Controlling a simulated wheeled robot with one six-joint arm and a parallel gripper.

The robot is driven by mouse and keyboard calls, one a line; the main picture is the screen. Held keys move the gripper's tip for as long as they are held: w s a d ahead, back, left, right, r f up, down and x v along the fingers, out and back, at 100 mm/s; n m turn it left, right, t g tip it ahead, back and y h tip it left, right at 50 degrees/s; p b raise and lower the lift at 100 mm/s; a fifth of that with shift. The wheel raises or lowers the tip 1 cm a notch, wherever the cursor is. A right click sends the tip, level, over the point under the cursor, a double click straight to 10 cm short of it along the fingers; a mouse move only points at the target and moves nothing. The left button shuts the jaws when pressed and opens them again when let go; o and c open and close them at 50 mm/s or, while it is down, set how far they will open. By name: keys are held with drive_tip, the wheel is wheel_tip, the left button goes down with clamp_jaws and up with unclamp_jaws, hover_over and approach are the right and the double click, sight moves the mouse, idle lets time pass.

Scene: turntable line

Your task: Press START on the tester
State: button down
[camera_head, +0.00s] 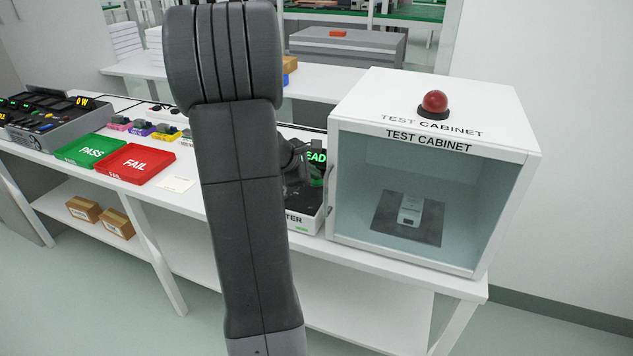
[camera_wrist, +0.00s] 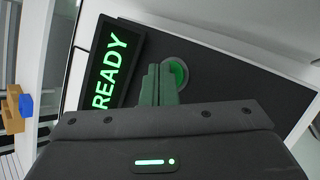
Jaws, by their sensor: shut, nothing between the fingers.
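The tester (camera_head: 305,221) stands on the bench just left of the test cabinet, mostly hidden behind my arm in the head view. Its display (camera_wrist: 112,68) reads READY in green letters in the wrist view. A round green button (camera_wrist: 178,73) with a grey ring sits beside the display on the dark panel. My gripper (camera_wrist: 160,70) is shut and empty, its fingertips at the button's left edge in the wrist view. They partly cover the button; I cannot tell whether they touch it.
The white test cabinet (camera_head: 434,142) has a red dome button (camera_head: 435,102) on top and a small device (camera_head: 411,210) inside behind glass. A green PASS tray (camera_head: 91,150) and a red FAIL tray (camera_head: 135,164) lie to the left on the bench.

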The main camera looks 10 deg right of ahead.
drive_tip(key=shift+f, duration=0.2)
drive_tip(key=shift+r, duration=0.15)
drive_tip(key=shift+r+p, duration=0.5)
drive_tip(key=shift+r, duration=0.2)
wheel_tip(320, 180, up, 5)
drive_tip(key=p, duration=0.4)
idle(1.0)
